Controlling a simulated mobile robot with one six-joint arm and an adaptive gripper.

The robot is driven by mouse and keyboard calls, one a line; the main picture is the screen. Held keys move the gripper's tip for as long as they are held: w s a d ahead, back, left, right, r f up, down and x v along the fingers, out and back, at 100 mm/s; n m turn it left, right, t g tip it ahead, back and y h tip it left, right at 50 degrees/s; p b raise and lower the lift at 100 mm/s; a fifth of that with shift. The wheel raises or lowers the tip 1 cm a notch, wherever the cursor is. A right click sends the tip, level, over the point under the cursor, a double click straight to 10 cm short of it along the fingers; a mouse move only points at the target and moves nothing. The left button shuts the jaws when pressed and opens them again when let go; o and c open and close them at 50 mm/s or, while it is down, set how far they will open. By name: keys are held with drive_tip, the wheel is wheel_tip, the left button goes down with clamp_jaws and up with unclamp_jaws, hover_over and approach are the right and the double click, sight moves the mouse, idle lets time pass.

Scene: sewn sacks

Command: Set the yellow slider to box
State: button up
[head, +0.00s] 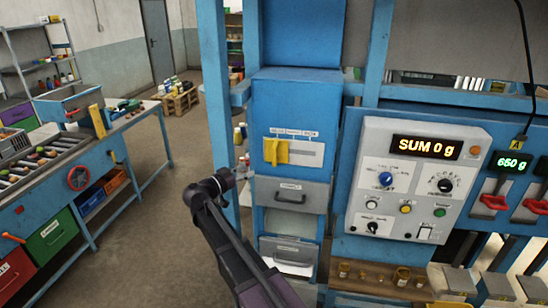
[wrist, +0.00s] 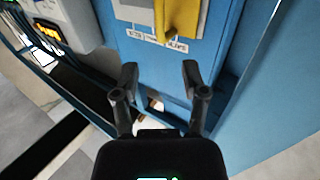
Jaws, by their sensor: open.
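The yellow slider (head: 276,151) sits at the left end of a horizontal slot in a pale plate (head: 305,153) on the blue cabinet in the head view. Small labels run above the slot, too small to read surely. In the wrist view the yellow slider (wrist: 180,17) shows at the top, cut by the frame edge, with the labels (wrist: 158,39) just below it. My gripper (wrist: 160,76) is open and empty, pointing at the blue cabinet front, apart from the slider.
Grey drawers (head: 290,194) sit below the slider plate. A control panel (head: 412,180) reading SUM 0 g stands to the right, with red-handled units (head: 494,202) beyond. A blue post (head: 216,100) rises left of the cabinet. A workbench (head: 60,165) is at left; open floor lies between.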

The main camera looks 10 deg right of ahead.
sight(273, 158)
drive_tip(key=x, duration=1.3)
drive_tip(key=shift+w+d, duration=0.25)
drive_tip(key=shift+d, duration=0.05)
clamp_jaws()
